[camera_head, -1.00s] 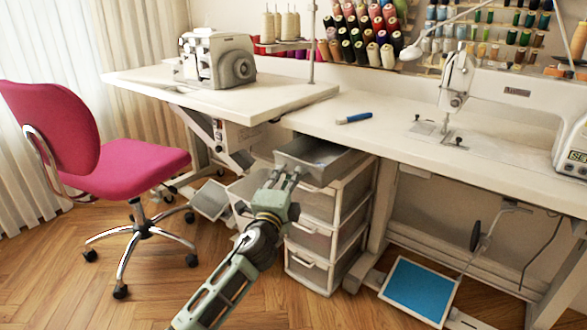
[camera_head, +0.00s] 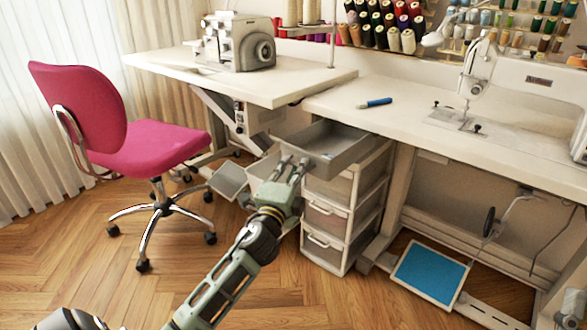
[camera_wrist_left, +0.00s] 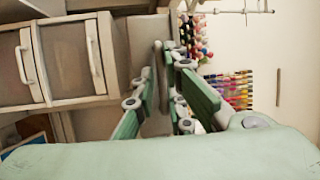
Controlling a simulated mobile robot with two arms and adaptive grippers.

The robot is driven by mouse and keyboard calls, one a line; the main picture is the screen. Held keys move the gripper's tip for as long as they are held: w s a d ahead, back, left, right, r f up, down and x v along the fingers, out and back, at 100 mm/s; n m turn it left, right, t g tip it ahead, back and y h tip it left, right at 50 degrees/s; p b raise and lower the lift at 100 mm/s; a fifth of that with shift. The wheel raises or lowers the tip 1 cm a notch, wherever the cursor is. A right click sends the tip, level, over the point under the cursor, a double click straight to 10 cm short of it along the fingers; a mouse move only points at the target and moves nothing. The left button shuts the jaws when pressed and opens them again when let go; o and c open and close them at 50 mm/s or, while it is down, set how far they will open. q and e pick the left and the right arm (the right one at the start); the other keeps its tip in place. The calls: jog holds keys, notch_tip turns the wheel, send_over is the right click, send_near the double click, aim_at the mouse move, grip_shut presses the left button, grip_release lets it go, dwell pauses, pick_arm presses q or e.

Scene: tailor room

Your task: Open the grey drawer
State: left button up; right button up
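The grey drawer (camera_head: 345,150) is the top one of a small white drawer unit (camera_head: 347,254) under the table. It stands out from the unit, its open inside showing from above. My left gripper (camera_head: 291,166) is at the drawer's front in the head view. In the left wrist view, the fingers of my left gripper (camera_wrist_left: 163,82) lie on both sides of the grey handle (camera_wrist_left: 158,62) and appear closed on it. The fingers hide part of the drawer front.
A pink swivel chair (camera_head: 151,150) stands to the left on the wooden floor. The sewing tables (camera_head: 440,155) overhang the unit. A blue-topped pedal (camera_head: 431,272) is at the lower right. Floor in front of the unit is free.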

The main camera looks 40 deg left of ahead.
pick_arm(q)
jog(key=shift+o, duration=1.4)
jog(key=v, duration=1.2)
